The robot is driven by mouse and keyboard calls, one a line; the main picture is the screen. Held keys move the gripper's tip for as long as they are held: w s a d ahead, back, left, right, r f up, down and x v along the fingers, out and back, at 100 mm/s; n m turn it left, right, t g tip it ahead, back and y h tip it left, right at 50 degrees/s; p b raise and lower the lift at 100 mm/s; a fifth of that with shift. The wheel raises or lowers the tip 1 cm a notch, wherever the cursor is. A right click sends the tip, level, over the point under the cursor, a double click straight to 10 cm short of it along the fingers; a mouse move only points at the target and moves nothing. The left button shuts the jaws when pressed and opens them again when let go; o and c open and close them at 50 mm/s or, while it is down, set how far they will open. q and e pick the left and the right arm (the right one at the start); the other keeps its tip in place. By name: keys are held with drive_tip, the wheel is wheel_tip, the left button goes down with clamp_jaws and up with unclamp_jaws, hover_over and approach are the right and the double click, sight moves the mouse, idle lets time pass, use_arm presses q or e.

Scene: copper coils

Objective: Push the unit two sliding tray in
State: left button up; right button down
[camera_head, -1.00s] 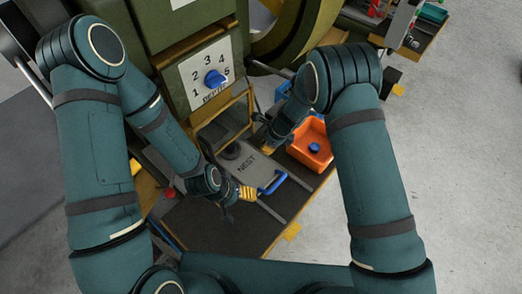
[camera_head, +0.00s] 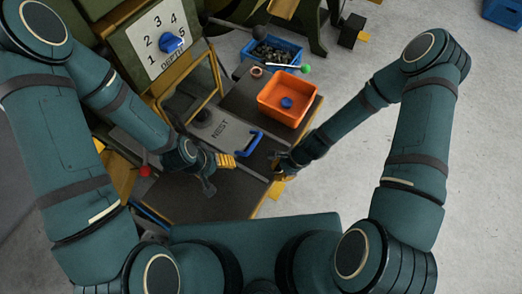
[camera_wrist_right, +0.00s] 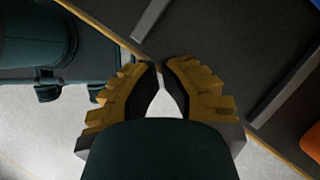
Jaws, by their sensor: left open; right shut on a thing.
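The sliding tray is a grey plate marked NEST (camera_head: 203,124) with a blue handle (camera_head: 247,143) on its front edge. It sits out in front of the green machine, below the numbered depth panel (camera_head: 157,41). My left gripper (camera_head: 232,161), with yellow fingers, is open just below the handle's left end; contact cannot be told. My right gripper (camera_head: 275,161) is just right of the handle, near the dark table's front edge. In the right wrist view its fingers (camera_wrist_right: 161,72) are closed together at the tips; whatever they hold cannot be made out.
An orange bin (camera_head: 272,105) with a blue knob inside stands right of the tray. Behind it is a blue bin (camera_head: 262,63) of dark pieces. A red button (camera_head: 145,171) is left of the tray. Open floor (camera_head: 350,220) lies to the right.

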drive_tip(key=shift+s+a+r+m+y, duration=0.15)
drive_tip(key=shift+s+m+y, duration=0.35)
drive_tip(key=shift+s+m, duration=0.3)
drive_tip(key=shift+s+r+m+t+y, duration=0.25)
drive_tip(key=shift+r+m+t+y, duration=0.25)
drive_tip(key=shift+r+m+t, duration=0.25)
drive_tip(key=w+d+r+m+t, duration=0.3)
drive_tip(key=d+r+m+t, duration=0.1)
drive_tip(key=r+m+t, duration=0.15)
use_arm(q)
wheel_tip(320, 180, down, 2)
drive_tip(key=shift+s+f+b, duration=0.15)
drive_tip(key=shift+b, duration=0.95)
use_arm(e)
drive_tip(key=shift+g+y, duration=0.3)
drive_tip(key=shift+g, duration=0.1)
drive_tip(key=x, duration=0.9)
drive_tip(key=shift+s, duration=0.15)
drive_tip(key=shift+w+a+r, duration=0.1)
drive_tip(key=shift+w+a, duration=0.6)
drive_tip(key=shift+a, duration=0.3)
drive_tip(key=shift+w+a+r, duration=0.15)
drive_tip(key=shift+w+a, duration=0.35)
drive_tip(key=shift+a, duration=0.15)
